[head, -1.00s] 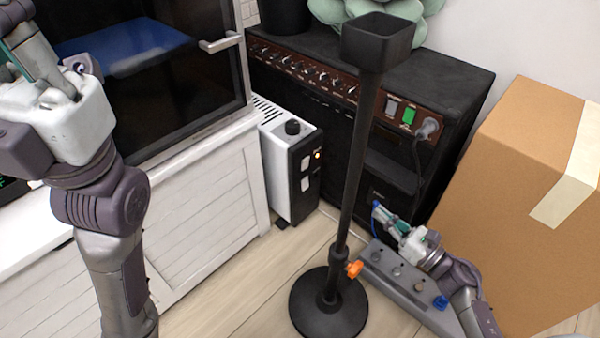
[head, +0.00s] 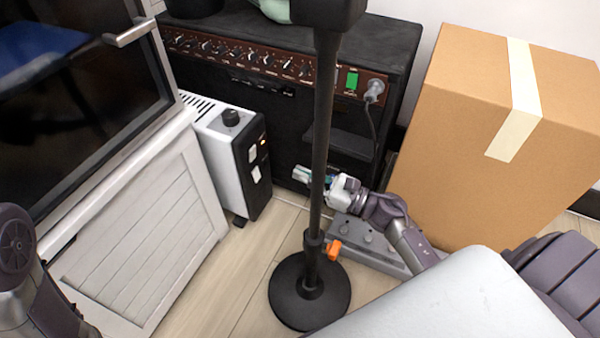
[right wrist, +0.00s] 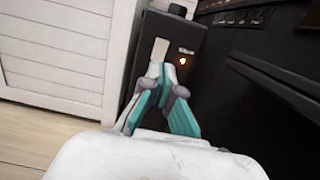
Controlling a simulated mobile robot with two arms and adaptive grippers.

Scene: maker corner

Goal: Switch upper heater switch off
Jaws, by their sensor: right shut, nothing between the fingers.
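The heater (head: 215,140) is a white box with a black front panel, standing on the floor between the white cabinet and the black amplifier. Its panel carries a white upper switch (head: 252,155), a lower switch (head: 256,173) and a lit orange light (head: 263,142). My right gripper (head: 298,174) is shut and empty, to the right of the panel and pointing at it. In the right wrist view its tips (right wrist: 158,70) overlap the lower end of a white switch (right wrist: 159,50), beside the glowing light (right wrist: 183,61); contact is unclear. My left gripper is out of view.
A black stand (head: 321,150) with a round base rises in front of my right gripper. The amplifier (head: 290,110) is behind, a cardboard box (head: 460,190) to the right. A grey pedal board (head: 365,250) lies under my right arm. Floor before the heater is clear.

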